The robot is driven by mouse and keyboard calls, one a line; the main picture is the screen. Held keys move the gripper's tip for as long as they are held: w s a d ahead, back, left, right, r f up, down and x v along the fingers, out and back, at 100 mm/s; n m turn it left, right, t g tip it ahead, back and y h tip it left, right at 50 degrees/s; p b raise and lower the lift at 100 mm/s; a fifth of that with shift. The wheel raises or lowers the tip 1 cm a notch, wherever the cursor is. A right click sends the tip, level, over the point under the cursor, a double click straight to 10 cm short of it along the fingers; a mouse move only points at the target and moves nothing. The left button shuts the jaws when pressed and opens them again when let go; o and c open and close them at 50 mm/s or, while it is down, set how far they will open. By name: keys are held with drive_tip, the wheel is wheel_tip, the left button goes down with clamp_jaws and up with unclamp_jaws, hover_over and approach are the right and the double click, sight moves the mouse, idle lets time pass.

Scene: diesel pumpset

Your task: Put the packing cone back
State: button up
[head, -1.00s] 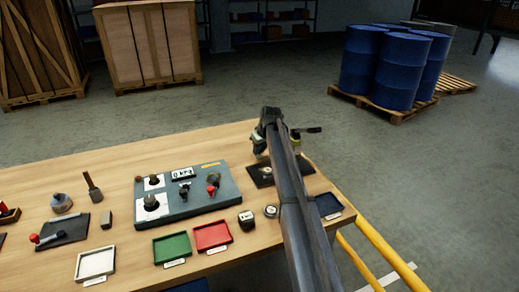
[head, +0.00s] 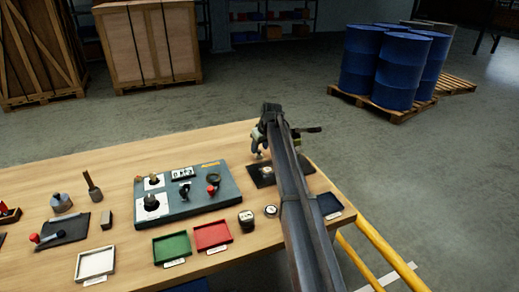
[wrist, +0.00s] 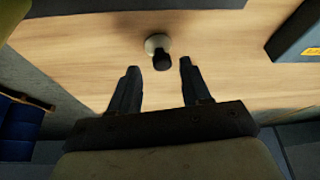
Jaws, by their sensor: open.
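A small round piece with a pale base and a dark top (wrist: 158,46) stands on the bare wood in the wrist view. It may be the packing cone, but I cannot tell for sure. My gripper (wrist: 157,68) is open, with one finger on each side below this piece in the picture. Nothing shows held between the fingers. In the head view my gripper (head: 260,137) is over the far right of the table, partly hidden by my own arm. A dark mat (head: 259,178) lies just in front of it, partly covered by the arm.
A grey panel (head: 218,199) with knobs and a gauge stands left of my arm. A fitting with a black handle (head: 311,130) is right of the gripper. Green (head: 172,247), red (head: 212,235) and white (head: 96,264) trays line the table's front. Wood behind the panel is clear.

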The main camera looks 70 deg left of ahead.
drive_tip(key=v, duration=1)
drive_tip(key=shift+r, duration=0.3)
